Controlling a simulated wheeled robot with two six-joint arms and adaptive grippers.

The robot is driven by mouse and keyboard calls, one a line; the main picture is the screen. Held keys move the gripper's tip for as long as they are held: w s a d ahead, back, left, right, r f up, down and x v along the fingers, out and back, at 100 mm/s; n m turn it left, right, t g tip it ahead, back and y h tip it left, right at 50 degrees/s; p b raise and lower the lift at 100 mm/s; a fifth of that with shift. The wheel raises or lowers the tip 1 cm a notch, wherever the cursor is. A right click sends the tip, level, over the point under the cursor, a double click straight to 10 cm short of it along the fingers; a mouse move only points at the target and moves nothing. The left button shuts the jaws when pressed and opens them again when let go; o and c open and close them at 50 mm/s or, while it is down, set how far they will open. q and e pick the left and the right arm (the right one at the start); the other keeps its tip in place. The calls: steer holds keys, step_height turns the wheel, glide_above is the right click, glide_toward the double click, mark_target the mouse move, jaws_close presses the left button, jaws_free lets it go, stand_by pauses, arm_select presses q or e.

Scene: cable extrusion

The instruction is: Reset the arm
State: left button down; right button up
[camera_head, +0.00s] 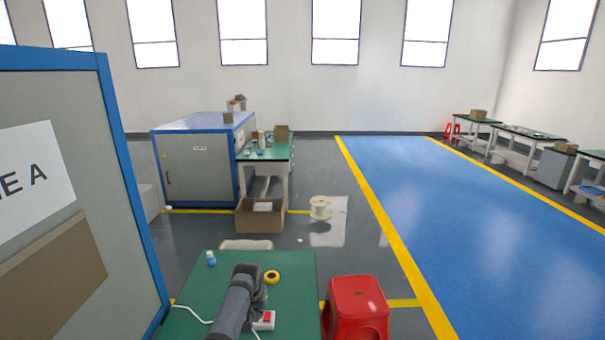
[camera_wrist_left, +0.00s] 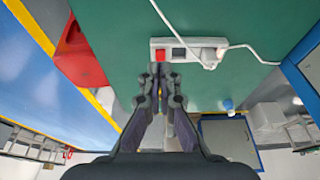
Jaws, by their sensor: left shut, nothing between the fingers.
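My left arm (camera_head: 236,305) reaches over the green-topped table (camera_head: 190,290) in the head view. Its gripper (camera_wrist_left: 160,72) shows in the wrist view with the two fingers together and nothing between them. The fingertips appear close to a white power strip (camera_wrist_left: 187,44) with a red switch, but I cannot tell whether they touch it. The strip also shows partly behind the arm in the head view (camera_head: 265,325). A white cable (camera_wrist_left: 248,47) runs from a plug in the strip. My right gripper is out of view.
A yellow tape roll (camera_head: 272,277) and a small blue bottle (camera_head: 211,260) lie on the table. A red stool (camera_head: 355,308) stands right of it. A large blue-framed cabinet (camera_head: 130,180) is close on the left. A cardboard box (camera_head: 260,218) and spool (camera_head: 320,208) sit beyond. The blue floor is clear.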

arm_select(q)
steer(key=s+a+f, duration=0.3)
steer(key=s+a, duration=0.1)
steer(key=s, duration=0.4)
steer(key=s+a+f, duration=0.2)
steer(key=s+a, duration=0.3)
steer(key=s, duration=0.4)
steer(key=s+a+r+m, duration=0.1)
steer(key=s+r, duration=0.3)
steer(key=s, duration=0.6)
steer(key=s+r, duration=0.4)
steer(key=s, duration=0.6)
steer(key=s+a+f+g+y+b, duration=0.1)
steer(key=s+a+f+b, duration=0.15)
steer(key=f, duration=1.45)
steer(key=s+a+f+b, duration=0.1)
steer(key=f+b, duration=0.3)
steer(key=f, duration=1.4)
steer(key=s+f+g+b, duration=0.1)
steer(key=s+f+b, duration=0.2)
steer(key=s+f, duration=1.4)
steer(key=shift+a+f+n, duration=0.2)
steer(key=shift+f+n, duration=0.1)
steer(key=shift+f, duration=0.1)
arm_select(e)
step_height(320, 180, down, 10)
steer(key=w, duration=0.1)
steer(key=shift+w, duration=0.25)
arm_select(q)
steer(key=shift+s, duration=0.1)
